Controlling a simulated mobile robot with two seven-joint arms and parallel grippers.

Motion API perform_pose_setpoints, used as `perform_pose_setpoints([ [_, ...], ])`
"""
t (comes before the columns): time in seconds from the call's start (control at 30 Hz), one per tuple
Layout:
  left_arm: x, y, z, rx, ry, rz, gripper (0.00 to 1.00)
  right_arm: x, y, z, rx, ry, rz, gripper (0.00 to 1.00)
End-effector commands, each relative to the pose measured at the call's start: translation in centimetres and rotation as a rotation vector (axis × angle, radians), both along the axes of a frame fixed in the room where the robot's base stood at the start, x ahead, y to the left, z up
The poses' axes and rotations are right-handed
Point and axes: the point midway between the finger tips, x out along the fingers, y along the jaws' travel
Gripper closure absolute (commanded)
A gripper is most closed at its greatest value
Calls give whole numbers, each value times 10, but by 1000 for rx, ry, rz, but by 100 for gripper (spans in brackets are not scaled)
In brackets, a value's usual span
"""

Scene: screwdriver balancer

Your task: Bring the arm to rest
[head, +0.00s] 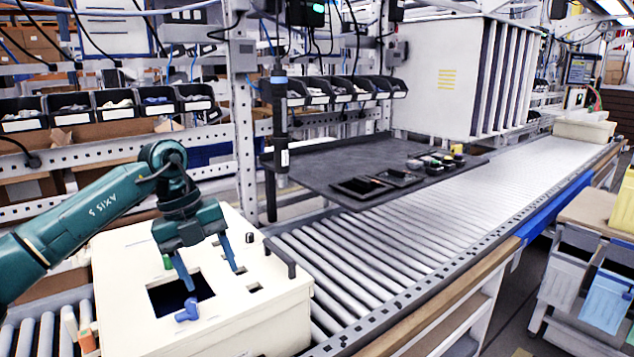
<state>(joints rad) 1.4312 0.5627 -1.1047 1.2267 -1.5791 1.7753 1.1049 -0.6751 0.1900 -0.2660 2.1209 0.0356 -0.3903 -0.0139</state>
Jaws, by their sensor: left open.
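My left gripper (208,262) is open and empty, with its two blue fingers pointing down over the cream box. My green left arm comes in from the left. The cream box (235,327) sits on the roller conveyor and has a dark square opening in its top. A blue fitting (187,311) lies at the near edge of that opening. A dark screwdriver (281,130) hangs upright behind the box, apart from my gripper. My right gripper is not in view.
A dark shelf (330,155) holds small trays and parts. Rows of black bins (115,104) stand behind. A black handle (280,257) rises from the box's right side.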

Motion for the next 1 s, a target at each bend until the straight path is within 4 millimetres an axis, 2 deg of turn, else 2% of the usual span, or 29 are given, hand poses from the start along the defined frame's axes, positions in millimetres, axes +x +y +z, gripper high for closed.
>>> perform_pose_setpoints([
  [0.03, -7, -24, -18, -85, 17, -53, 39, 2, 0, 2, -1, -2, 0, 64],
  [0.1, -19, -58, -36, -225, 28, -119, 39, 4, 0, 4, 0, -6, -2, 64],
  [0.23, -52, -131, -61, -570, 48, -208, 39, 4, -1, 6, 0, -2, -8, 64],
  [0.3, -72, -165, -64, -779, 55, -209, 39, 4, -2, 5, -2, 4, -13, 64],
  [0.4, -93, -200, -59, -1068, 55, -143, 39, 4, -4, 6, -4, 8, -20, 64],
  [0.5, -105, -217, -49, -1325, 45, 0, 39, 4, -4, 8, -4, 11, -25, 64],
  [0.63, -107, -214, -45, -1584, 24, 293, 39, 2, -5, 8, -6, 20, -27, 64],
  [0.77, -102, -188, -62, -1724, 3, 675, 39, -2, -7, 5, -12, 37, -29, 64],
  [0.87, -103, -159, -93, -1736, -3, 1004, 39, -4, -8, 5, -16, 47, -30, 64],
  [0.97, -117, -125, -136, -1666, 9, 1337, 39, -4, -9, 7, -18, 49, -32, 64],
  [1.0, -127, -112, -156, -1613, 20, 1467, 39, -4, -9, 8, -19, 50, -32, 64],
])
